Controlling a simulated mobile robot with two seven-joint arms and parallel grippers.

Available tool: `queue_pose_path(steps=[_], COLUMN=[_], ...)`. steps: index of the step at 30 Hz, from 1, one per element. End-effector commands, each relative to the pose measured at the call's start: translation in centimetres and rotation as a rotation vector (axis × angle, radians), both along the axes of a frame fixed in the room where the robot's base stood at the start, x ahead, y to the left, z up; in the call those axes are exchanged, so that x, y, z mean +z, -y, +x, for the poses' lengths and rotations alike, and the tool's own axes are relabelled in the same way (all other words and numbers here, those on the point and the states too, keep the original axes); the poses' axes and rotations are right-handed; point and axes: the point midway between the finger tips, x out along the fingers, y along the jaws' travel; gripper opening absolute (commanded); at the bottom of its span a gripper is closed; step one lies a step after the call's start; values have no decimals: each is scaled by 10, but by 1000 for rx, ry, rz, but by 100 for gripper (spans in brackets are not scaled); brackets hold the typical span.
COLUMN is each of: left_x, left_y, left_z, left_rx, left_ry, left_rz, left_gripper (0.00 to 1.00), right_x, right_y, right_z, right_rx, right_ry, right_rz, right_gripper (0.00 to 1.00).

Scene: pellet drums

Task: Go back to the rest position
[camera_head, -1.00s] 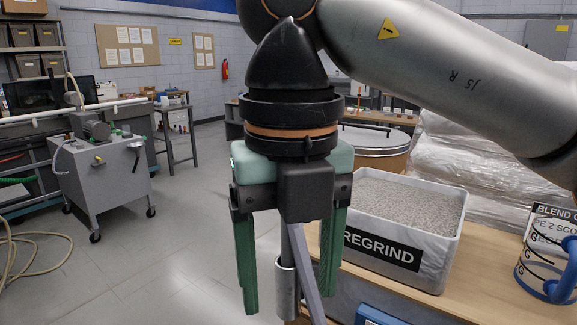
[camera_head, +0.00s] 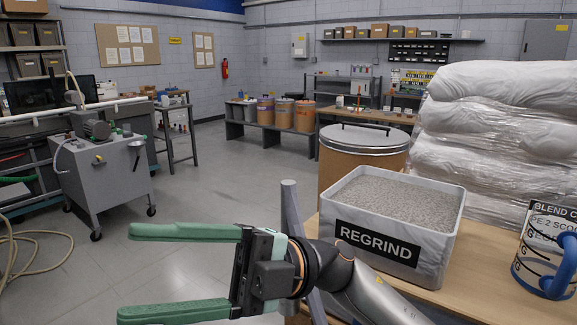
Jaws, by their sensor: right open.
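My right gripper (camera_head: 180,270) is low in the middle of the head view, left of the wooden bench. Its two green fingers point left and stand wide apart, with nothing between them. Its arm comes in from the bottom right, in front of the bench edge. My left gripper is not in view.
A white bin marked REGRIND (camera_head: 378,244), full of grey pellets, stands on the bench (camera_head: 480,275). A jug with a blue handle (camera_head: 546,250) stands at the right. Behind are a lidded drum (camera_head: 362,155) and stacked white sacks (camera_head: 505,120). A grey cart (camera_head: 105,180) stands left; floor between is clear.

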Motion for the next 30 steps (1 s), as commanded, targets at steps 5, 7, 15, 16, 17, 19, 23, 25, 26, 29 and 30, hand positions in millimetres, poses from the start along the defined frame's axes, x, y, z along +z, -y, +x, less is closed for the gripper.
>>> queue_pose_path(steps=[5, 7, 15, 16, 17, 19, 23, 25, 26, 29, 30], left_x=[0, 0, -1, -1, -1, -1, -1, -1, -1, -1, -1], left_y=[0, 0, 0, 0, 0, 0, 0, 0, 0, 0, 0], left_z=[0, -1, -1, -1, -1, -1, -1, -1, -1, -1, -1], left_rx=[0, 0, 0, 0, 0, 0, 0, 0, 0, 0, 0], left_ry=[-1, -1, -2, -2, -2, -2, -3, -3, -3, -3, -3], left_rz=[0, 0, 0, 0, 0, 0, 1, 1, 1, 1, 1], left_gripper=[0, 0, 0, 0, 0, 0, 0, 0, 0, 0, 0], right_x=[-20, -38, -165, -184, -204, -253, -344, -391, -410, -467, -487], right_y=[24, 37, 104, 112, 121, 142, 179, 198, 206, 231, 240], right_z=[63, 89, 165, 168, 171, 172, 153, 134, 124, 83, 65], right_rx=[-225, -328, -760, -811, -861, -975, -1173, -1269, -1307, -1421, -1458], right_ry=[-331, -459, -950, -1003, -1057, -1180, -1396, -1503, -1548, -1686, -1733], right_rz=[191, 240, 295, 286, 275, 240, 133, 60, 25, -100, -152], right_gripper=[73, 73, 73, 73, 73, 73, 73, 73, 73, 73, 73])
